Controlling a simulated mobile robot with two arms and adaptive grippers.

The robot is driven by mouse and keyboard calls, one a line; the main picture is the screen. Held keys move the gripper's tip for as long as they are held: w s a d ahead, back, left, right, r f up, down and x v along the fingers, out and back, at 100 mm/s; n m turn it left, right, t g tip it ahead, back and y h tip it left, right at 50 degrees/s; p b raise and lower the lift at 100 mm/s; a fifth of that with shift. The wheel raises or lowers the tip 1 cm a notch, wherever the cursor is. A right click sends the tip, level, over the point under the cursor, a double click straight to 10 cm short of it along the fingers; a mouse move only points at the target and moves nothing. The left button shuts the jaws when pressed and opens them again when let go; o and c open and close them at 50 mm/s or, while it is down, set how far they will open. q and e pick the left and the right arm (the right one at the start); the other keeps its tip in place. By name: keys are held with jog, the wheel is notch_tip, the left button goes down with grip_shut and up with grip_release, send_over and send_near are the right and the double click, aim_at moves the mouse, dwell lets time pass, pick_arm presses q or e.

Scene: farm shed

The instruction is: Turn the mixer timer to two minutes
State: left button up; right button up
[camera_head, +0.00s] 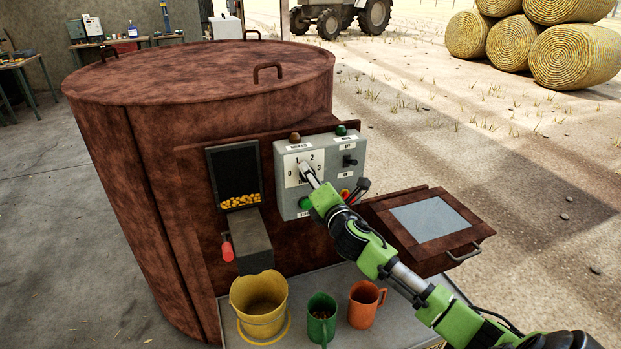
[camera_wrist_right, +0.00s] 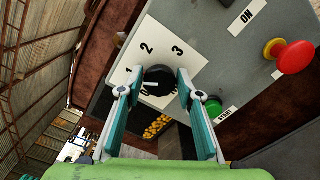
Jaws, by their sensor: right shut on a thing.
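The mixer timer is a black knob (camera_wrist_right: 160,77) on a white number card (camera_head: 292,178) on the grey control box (camera_head: 287,211). My right gripper (camera_wrist_right: 154,82) is shut on the knob, one finger on each side. In the head view the gripper (camera_head: 309,175) covers the knob. The knob's white mark points left in that view, between 0 and 2. My left gripper is out of view.
A red button (camera_wrist_right: 290,56) and a black switch (camera_head: 349,161) are on the same box. Below stand a yellow bucket (camera_head: 258,300), a green mug (camera_head: 321,317) and an orange mug (camera_head: 363,304). A framed hatch (camera_head: 428,221) juts out at right.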

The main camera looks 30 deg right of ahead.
jog(key=m, duration=1.1)
jog(key=shift+f+m, duration=0.25)
jog(key=shift+m, duration=0.15)
dwell(0.3)
jog(key=o, duration=1)
jog(key=v, duration=1.2)
